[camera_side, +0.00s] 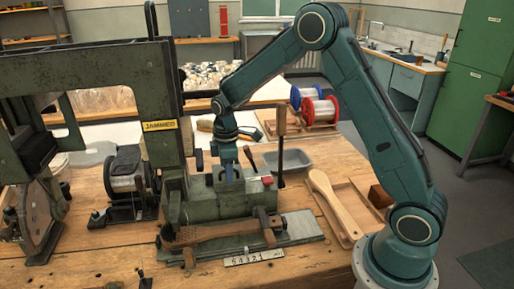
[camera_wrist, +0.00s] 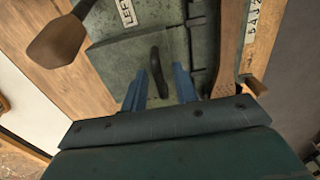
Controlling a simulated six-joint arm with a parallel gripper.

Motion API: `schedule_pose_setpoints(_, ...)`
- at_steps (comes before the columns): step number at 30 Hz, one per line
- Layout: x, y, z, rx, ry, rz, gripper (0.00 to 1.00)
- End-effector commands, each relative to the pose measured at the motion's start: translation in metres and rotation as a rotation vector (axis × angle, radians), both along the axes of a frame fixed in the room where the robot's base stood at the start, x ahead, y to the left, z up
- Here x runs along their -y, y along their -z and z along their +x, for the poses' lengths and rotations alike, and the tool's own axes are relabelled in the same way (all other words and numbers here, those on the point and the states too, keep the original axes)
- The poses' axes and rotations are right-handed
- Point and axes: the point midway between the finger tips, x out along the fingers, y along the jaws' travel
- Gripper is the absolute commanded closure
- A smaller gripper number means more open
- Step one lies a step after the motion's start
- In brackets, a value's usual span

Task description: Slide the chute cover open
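The chute cover seems to be the flat green metal plate (camera_wrist: 118,58) in the wrist view, with a curved dark handle (camera_wrist: 157,70) standing on it. My gripper (camera_wrist: 160,82) has its two blue fingers apart, one on each side of the handle. I see a gap between the handle and each finger, so nothing is gripped. In the side view my gripper (camera_side: 228,174) points down at the top of the green machine (camera_side: 225,205). The handle is hard to make out there, and the opening under the cover does not show.
A dark lever with a wooden grip (camera_side: 281,125) rises right behind my gripper and shows as a brown knob (camera_wrist: 57,42) in the wrist view. A "JAMMED" sign (camera_side: 160,125) hangs on the frame.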

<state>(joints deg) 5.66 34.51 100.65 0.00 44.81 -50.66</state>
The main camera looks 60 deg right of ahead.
Motion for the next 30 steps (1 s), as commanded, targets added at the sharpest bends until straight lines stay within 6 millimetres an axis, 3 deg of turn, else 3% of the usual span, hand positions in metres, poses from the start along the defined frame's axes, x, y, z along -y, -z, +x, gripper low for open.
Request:
schedule_pose_setpoints(3, 0.000, 0.000, 0.000, 0.000, 0.000, 0.000, 0.73)
schedule_pose_setpoints(7, 0.000, 0.000, 0.000, 0.000, 0.000, 0.000, 0.98)
schedule_pose_setpoints(8, 0.000, 0.000, 0.000, 0.000, 0.000, 0.000, 1.00)
schedule_pose_setpoints(30, -0.012, -0.001, -0.012, 0.000, -0.002, 0.000, 1.00)
